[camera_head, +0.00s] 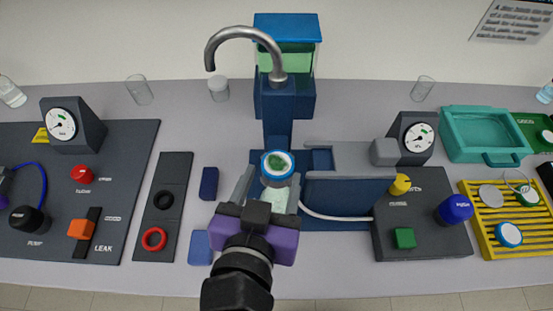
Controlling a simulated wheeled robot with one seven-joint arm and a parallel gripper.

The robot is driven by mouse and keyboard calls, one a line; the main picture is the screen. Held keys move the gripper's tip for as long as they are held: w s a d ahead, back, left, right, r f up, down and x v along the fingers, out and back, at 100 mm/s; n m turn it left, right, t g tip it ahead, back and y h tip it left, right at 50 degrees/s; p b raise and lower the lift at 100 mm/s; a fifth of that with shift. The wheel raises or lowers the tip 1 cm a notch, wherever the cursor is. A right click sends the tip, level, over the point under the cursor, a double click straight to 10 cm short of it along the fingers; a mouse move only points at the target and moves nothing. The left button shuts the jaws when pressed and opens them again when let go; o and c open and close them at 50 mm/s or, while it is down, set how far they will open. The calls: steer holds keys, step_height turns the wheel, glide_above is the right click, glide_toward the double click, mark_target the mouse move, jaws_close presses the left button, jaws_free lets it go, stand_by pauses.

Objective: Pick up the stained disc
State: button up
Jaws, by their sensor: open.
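A white disc with a green stain (278,162) lies in a blue ring in the middle of the rig. My gripper (271,182) reaches in from the front, its two grey fingers apart, one to each side just in front of the disc. The jaws are open, and I see no contact with the disc. Whether the fingertips are level with the disc or above it, I cannot tell. The gripper's purple body hides part of the blue base below. Another disc with green on it (527,196) lies on the yellow rack at the right.
A blue tower with a curved metal spout (246,36) stands behind the disc. A grey-blue block (349,192) stands close on the right, with a white tube by it. The yellow rack (479,218) also holds a grey disc (490,195) and a blue-rimmed disc (508,235).

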mark_target(278, 160)
steer(key=shift+p+x, duration=0.3)
steer(key=shift+x, duration=1.5)
steer(key=shift+d, duration=0.1)
steer(key=c, duration=1)
steer(key=shift+r, duration=0.1)
steer(key=shift+r, duration=0.15)
